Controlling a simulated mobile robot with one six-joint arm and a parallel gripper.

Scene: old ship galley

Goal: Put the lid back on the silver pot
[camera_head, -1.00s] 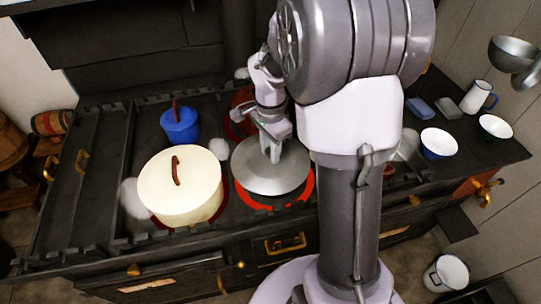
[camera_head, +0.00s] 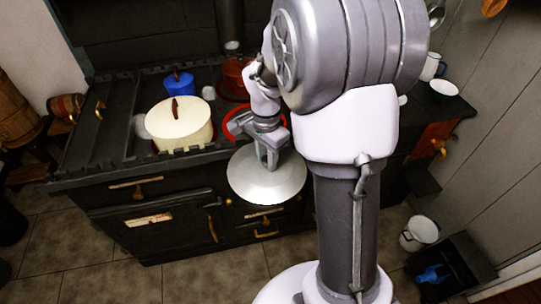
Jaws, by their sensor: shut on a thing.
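My gripper (camera_head: 270,158) is shut on the wide silver lid (camera_head: 266,184), at its top middle. The lid is a shallow round disc, roughly level, and shows in front of the stove's front edge, apart from the cooktop. No silver pot can be made out in this view; my arm hides part of the stove's right side.
A bucket (camera_head: 419,233) and a dark crate (camera_head: 455,258) stand on the floor at right.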

